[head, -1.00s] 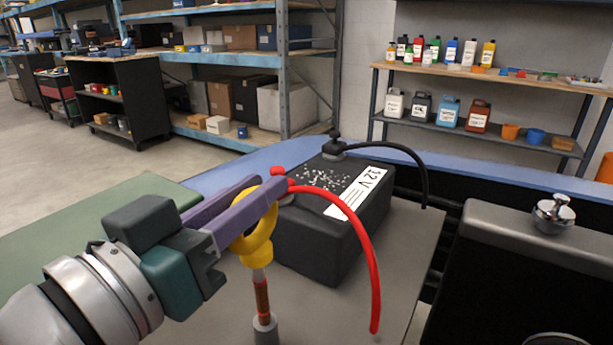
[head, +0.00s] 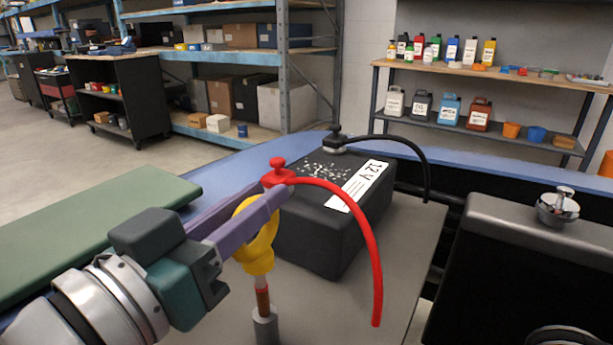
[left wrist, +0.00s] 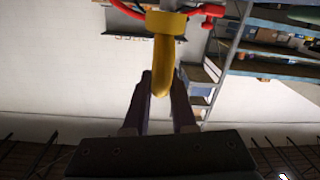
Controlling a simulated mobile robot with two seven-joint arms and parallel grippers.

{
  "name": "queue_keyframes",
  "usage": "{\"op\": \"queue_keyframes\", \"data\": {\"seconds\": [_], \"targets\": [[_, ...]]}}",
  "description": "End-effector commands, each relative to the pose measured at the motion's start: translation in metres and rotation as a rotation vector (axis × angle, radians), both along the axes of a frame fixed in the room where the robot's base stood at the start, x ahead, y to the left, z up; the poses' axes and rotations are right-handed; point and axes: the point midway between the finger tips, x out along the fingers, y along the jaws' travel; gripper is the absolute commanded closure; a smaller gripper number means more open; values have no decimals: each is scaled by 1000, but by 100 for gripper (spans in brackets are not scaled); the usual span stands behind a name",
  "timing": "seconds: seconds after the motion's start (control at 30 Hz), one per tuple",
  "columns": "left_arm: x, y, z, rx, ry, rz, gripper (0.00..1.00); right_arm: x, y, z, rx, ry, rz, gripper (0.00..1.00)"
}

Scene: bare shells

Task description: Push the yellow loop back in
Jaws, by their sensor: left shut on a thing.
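The yellow loop (head: 257,254) is the handle on top of a thin orange-brown rod (head: 263,300). The rod stands upright in a grey tube (head: 265,326), with a short length showing between loop and tube. My left gripper (head: 278,191) is shut on the loop, its purple fingers crossing the upper part and hiding some of it. In the left wrist view the loop (left wrist: 164,65) hangs between the two dark fingers. My right gripper is not in view.
A black 12 V battery (head: 320,235) stands close behind the loop. Its red cable (head: 372,260) arcs to the right, and its red terminal (head: 278,172) is just beyond my fingertips. A black cable (head: 420,165) is further back. A green pad (head: 90,225) lies at left.

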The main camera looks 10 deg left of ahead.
Motion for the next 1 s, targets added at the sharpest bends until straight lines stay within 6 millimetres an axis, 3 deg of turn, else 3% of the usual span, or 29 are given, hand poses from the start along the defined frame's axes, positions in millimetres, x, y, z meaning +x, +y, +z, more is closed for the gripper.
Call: {"op": "queue_keyframes", "data": {"seconds": [0.03,0.3,0.33,0.57,1.0], "targets": [[0,0,-13,-2,6,1,100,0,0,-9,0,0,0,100],[0,0,-11,-1,6,0,100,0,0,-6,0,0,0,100],[0,0,-11,-1,6,0,73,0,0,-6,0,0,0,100],[0,0,-11,-1,5,0,48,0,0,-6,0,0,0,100],[0,0,-10,0,3,0,48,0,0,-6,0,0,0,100]]}}
